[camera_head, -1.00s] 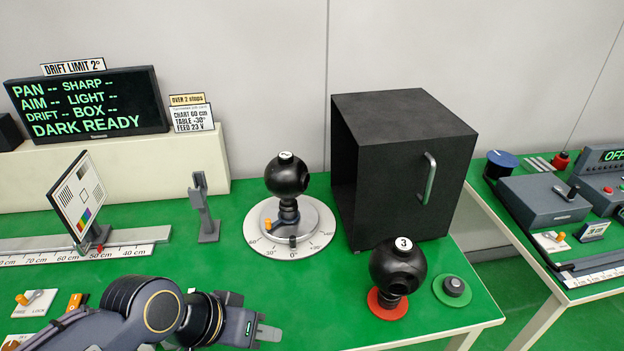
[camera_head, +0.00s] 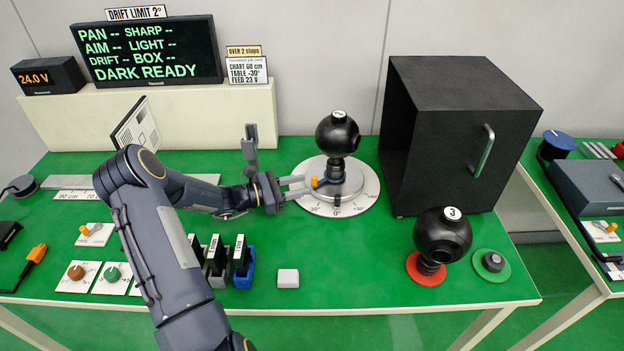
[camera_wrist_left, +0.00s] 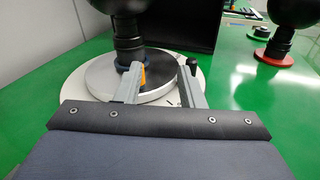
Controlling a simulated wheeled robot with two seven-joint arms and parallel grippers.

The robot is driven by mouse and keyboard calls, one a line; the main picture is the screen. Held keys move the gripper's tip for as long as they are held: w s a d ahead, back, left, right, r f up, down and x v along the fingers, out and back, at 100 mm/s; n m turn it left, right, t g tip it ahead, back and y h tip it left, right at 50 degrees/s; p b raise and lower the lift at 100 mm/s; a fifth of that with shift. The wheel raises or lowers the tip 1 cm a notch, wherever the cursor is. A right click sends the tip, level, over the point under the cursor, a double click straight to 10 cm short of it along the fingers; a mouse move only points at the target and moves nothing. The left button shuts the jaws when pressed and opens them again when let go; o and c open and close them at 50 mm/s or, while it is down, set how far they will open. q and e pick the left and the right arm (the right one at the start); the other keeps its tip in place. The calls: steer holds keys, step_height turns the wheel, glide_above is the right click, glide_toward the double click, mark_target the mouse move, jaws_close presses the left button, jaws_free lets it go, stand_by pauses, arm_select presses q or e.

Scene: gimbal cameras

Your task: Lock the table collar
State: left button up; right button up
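The turntable is a silver disc (camera_head: 345,184) on a white graduated dial (camera_head: 362,208), with a black ball camera (camera_head: 337,134) upright on it. An orange-tipped collar lever (camera_head: 314,182) sticks out at the disc's left side; it also shows in the wrist view (camera_wrist_left: 141,76). A dark knob (camera_head: 337,201) stands at the disc's front edge. My left gripper (camera_head: 303,187) is at the disc's left, fingers apart. In the wrist view the left gripper (camera_wrist_left: 162,84) has its left finger beside the orange tip, contact unclear, and its right finger near the dark knob. My right gripper is not in view.
A black box (camera_head: 450,130) stands right of the turntable, and ball camera 3 (camera_head: 442,235) on a red base in front of it. A grey upright stand (camera_head: 250,150) is close behind my left wrist. Coloured-tray slabs (camera_head: 240,262) and a white block (camera_head: 288,278) lie in front.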

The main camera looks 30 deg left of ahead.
mark_target(314, 177)
arm_select(q)
steer(key=a+f+n, duration=0.1)
steer(key=a+f+n+t+y, duration=0.1)
steer(key=shift+w+a, duration=0.2)
steer(key=shift+a, duration=0.15)
steer(key=p+x, duration=0.1)
steer(key=x, duration=0.6)
steer(key=shift+w+d, duration=0.1)
steer(key=shift+w, duration=0.2)
steer(key=shift+c, duration=0.2)
jaws_close()
